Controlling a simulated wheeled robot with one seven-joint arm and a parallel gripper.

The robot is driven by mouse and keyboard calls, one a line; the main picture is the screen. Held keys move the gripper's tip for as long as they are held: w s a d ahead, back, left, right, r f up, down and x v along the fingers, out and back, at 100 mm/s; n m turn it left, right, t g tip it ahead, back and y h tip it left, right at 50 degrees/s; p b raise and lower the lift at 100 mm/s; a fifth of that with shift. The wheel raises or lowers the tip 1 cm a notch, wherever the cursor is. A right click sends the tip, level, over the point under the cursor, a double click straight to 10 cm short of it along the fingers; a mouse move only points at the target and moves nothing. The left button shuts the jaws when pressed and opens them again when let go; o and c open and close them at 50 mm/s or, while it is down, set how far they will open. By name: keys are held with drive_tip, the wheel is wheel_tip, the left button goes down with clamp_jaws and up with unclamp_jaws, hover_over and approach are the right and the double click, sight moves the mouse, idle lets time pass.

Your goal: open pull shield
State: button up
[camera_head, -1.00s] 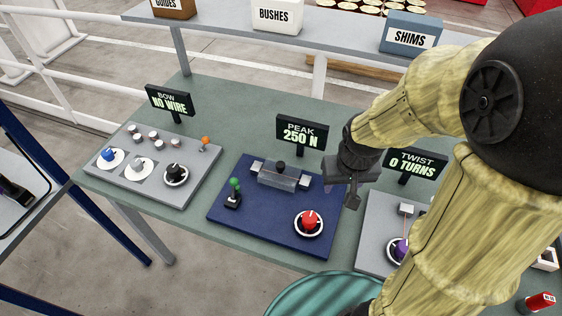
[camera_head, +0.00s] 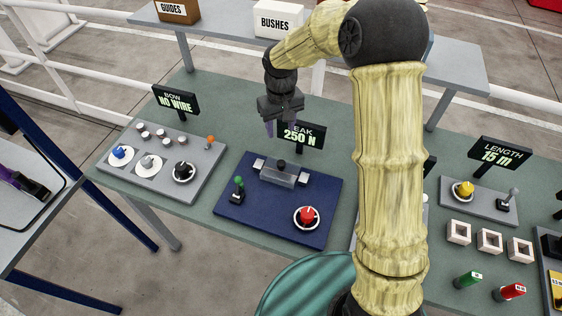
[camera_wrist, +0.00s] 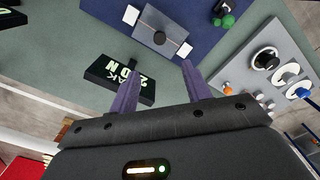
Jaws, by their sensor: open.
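My gripper (camera_head: 284,130) is open and empty, with two purple fingers. It hangs above the back of the blue panel, in front of the PEAK 250 N sign (camera_head: 308,138) and partly covering it. The gripper (camera_wrist: 160,75) is apart from the shield.
A grey BOW panel (camera_head: 205,155) with dials stands to the left. My arm hides the TWIST station.

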sight(281, 163)
wheel_tip(281, 163, down, 17)
drive_tip(key=p, duration=0.5)
drive_tip(key=shift+f, duration=0.2)
clamp_jaws()
